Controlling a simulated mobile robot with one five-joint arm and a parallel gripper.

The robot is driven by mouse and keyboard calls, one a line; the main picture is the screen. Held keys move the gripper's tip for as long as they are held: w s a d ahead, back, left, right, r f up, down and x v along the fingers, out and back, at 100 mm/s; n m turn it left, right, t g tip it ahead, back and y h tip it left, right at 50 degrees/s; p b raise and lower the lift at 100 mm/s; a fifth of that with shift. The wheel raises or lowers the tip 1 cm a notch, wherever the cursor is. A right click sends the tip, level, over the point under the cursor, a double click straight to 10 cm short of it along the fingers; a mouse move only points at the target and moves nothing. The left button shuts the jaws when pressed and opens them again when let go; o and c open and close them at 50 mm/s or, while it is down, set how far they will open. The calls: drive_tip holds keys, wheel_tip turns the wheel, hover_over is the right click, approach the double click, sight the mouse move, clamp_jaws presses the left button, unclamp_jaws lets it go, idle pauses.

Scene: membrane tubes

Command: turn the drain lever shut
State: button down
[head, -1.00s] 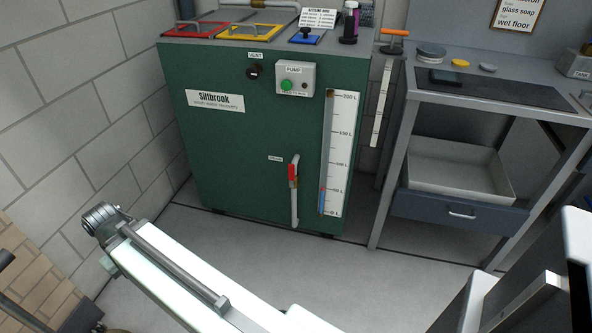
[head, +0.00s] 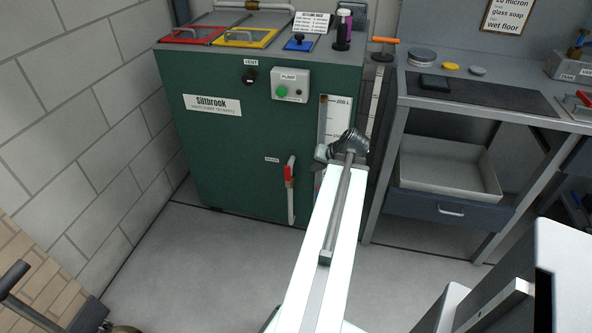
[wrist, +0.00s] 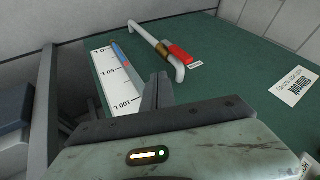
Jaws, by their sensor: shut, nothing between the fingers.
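The drain lever (head: 289,172) has a red handle at the top of a white drain pipe (head: 291,205) on the front of the green tank (head: 225,150). The handle stands upright, in line with the pipe. In the wrist view the red handle (wrist: 180,54) lies beside the pipe (wrist: 148,38) and its brass-coloured fitting (wrist: 163,48), roughly parallel to the pipe. My gripper (wrist: 157,88) is shut and empty, apart from the lever, in front of the level gauge side. In the head view my arm hides or blends with the gripper itself.
The level gauge (wrist: 115,80) is beside the lever, partly behind my arm in the head view. A pump box (head: 291,85) and vent knob (head: 249,76) are above. A grey bench (head: 480,90) with a drawer stands right.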

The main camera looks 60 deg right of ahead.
drive_tip(key=b, duration=0.8)
approach(288, 177)
drive_tip(key=shift+w+d+f, duration=1.25)
drive_tip(key=shift+d+f, duration=0.15)
drive_tip(key=shift+f, duration=0.75)
drive_tip(key=shift+s, duration=0.1)
